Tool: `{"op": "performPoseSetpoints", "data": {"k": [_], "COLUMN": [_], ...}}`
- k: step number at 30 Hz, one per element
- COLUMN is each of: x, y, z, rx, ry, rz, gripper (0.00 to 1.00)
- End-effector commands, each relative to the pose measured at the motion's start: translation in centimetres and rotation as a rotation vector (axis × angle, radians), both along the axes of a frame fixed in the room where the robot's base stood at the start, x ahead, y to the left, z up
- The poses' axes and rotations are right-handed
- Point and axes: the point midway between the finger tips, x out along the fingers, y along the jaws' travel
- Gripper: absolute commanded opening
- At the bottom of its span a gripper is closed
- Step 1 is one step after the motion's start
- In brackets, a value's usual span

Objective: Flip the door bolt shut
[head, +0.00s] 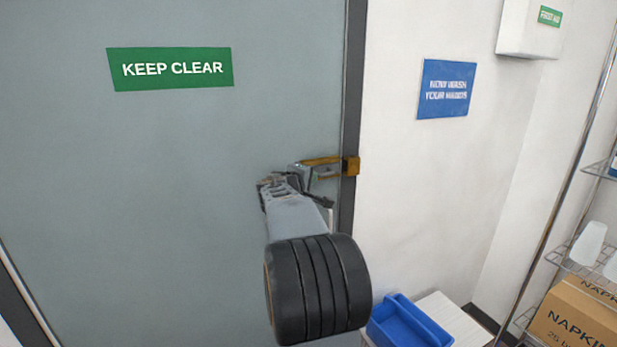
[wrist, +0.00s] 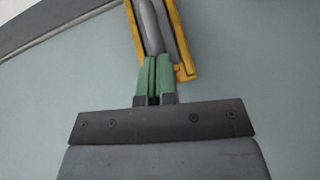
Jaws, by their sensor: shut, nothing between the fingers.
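The door bolt (head: 325,161) is a brass-coloured guard at the right edge of the grey door (head: 180,170), reaching to a brass piece (head: 351,166) on the dark frame. In the wrist view the bolt's yellow guard (wrist: 182,40) surrounds a rounded grey bar (wrist: 150,28). My gripper (head: 300,180) is at the door just below and left of the bolt, partly hidden by my arm. In the wrist view its green fingers (wrist: 157,62) are together and empty, their tips overlapping the near end of the bar. I cannot tell whether they touch it.
A green KEEP CLEAR sign (head: 170,69) is on the door and a blue sign (head: 446,89) on the white wall. A blue tray (head: 410,325) stands low at the right. A wire shelf (head: 575,265) with a napkin box (head: 575,318) is farther right.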

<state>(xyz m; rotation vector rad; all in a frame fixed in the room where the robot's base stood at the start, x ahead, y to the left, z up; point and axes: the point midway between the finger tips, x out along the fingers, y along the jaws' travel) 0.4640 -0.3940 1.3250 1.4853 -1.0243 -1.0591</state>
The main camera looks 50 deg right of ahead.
Motion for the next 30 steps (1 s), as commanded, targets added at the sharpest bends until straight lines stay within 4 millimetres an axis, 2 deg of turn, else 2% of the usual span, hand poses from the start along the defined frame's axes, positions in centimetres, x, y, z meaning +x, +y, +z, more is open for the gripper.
{"op": "performPoseSetpoints", "data": {"k": [4,12,15,26,30], "x": [-0.2,-1.9,-2.2,-2.3,-2.0], "y": [-0.3,-4.6,-5.3,-5.5,-4.8], "z": [-0.2,-0.5,-0.2,0.0,0.1], "rx": [0.000,0.001,0.000,0.000,-0.001], "ry": [-0.001,-0.001,-0.001,0.000,0.000], "rz": [-0.002,-0.005,-0.001,-0.003,-0.001], "gripper": [0.00,0.00,0.00,0.00,0.00]}}
